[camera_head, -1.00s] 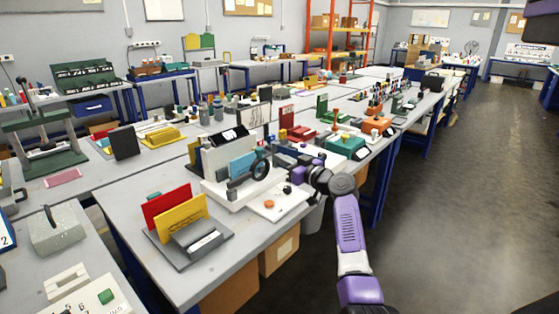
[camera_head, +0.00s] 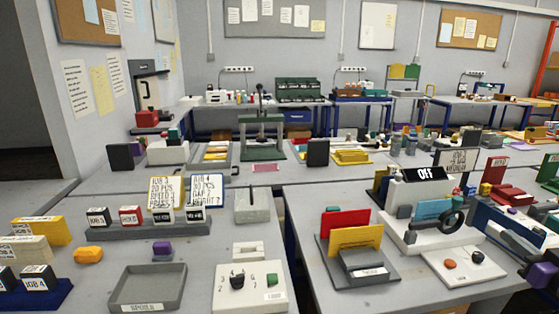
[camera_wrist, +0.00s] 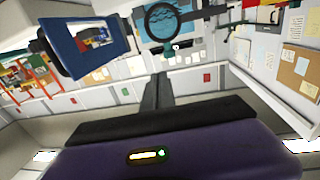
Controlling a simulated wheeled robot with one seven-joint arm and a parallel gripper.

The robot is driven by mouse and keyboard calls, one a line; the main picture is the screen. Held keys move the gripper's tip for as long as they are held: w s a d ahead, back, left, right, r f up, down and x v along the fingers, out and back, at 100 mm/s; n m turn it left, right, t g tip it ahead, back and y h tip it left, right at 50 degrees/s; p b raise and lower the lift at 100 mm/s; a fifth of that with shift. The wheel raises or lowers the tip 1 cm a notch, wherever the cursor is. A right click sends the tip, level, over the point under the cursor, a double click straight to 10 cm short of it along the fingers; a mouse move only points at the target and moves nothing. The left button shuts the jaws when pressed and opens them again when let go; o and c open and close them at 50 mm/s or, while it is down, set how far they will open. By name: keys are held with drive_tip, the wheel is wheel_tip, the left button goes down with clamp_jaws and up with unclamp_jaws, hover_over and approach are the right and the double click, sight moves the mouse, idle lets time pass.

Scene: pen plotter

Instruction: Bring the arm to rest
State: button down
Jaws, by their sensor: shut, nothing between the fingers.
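My gripper shows in the wrist view (camera_wrist: 158,92), its two dark fingers close together with nothing seen between them. The purple wrist housing fills the bottom of that view. In the head view, dark and purple parts of my arm show only at the right edge, and the gripper cannot be made out there. The white machine (camera_head: 410,228) with an "OFF" sign stands on the right-hand bench, left of my arm. Its black ring (camera_head: 450,222) and light-blue panel (camera_head: 432,208) show. The ring also appears at the top of the wrist view (camera_wrist: 146,24).
Red and yellow plates stand in a grey holder (camera_head: 370,272) left of the machine. A grey tray (camera_head: 118,292) and several labelled blocks sit on the left bench (camera_head: 215,275). A dark gap separates the two front benches. A blue-framed part (camera_wrist: 68,45) shows upper left in the wrist view.

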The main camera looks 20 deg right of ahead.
drive_tip(key=s+d+r+m+g+h, duration=0.1)
drive_tip(key=s+d+r+m+h, duration=0.1)
drive_tip(key=s+d+m+h, duration=0.15)
drive_tip(key=s+a+f+p, duration=0.1)
drive_tip(key=s+a+f, duration=0.15)
drive_tip(key=a, duration=0.75)
drive_tip(key=s+a+f+p, duration=0.1)
drive_tip(key=a+f, duration=0.2)
drive_tip(key=a, duration=0.6)
drive_tip(key=s+a+f+p, duration=0.1)
drive_tip(key=s+a+f, duration=0.15)
drive_tip(key=a, duration=0.75)
drive_tip(key=s+a+n+y+p, duration=0.1)
drive_tip(key=s+a+n+y, duration=0.3)
drive_tip(key=s+a, duration=0.4)
drive_tip(key=s+a+n+g+y+p, duration=0.1)
drive_tip(key=s+a+n+y, duration=0.2)
drive_tip(key=a, duration=1.5)
drive_tip(key=s+y, duration=0.2)
drive_tip(key=s, duration=0.3)
drive_tip(key=shift+s+a+r+n+y+p, duration=0.2)
drive_tip(key=shift+s+r+n+y+p, duration=0.05)
drive_tip(key=shift+n+y+p, duration=0.1)
